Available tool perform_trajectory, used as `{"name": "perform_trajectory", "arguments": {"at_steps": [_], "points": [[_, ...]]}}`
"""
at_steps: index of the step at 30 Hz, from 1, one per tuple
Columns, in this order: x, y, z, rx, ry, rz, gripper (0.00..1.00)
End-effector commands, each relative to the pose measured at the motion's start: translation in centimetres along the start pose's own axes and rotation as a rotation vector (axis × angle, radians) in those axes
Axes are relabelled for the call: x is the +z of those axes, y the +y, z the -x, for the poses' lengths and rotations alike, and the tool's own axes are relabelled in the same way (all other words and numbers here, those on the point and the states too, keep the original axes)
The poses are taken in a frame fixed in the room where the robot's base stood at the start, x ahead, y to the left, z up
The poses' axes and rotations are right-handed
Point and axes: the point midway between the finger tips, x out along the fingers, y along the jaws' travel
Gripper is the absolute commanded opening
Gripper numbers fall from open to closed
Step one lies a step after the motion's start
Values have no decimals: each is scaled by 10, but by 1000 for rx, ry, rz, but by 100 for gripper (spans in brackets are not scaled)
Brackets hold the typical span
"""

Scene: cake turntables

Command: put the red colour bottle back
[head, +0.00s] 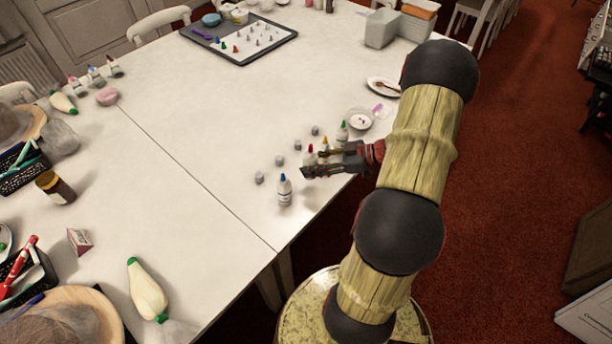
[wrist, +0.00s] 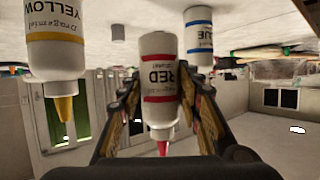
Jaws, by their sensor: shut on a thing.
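The red colour bottle, white with a red cap, stands between my fingers in the head view (head: 309,157). In the wrist view, which is upside down, its RED label (wrist: 159,78) faces me and the red tip points down in the picture. My gripper (head: 312,162) is shut on it, with one finger on each side (wrist: 160,100). The bottle looks upright; whether its base touches the table cannot be told. The yellow bottle (wrist: 56,45) is beside it, and the blue bottle (head: 284,192) stands nearer the camera.
A green-capped bottle (head: 342,132) stands just behind the row. Small grey pieces (head: 279,160) lie in a line left of the bottles. A small bowl (head: 359,120) and a plate (head: 383,87) are farther back. The white table's middle (head: 210,110) is clear.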

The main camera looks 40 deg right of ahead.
Motion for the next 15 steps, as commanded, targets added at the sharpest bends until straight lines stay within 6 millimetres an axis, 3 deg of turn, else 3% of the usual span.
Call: {"name": "perform_trajectory", "arguments": {"at_steps": [3,11,15], "points": [[10,7,-15,-1,1,2,25],[18,13,-28,-1,0,2,25],[37,14,-37,0,0,0,25]]}}
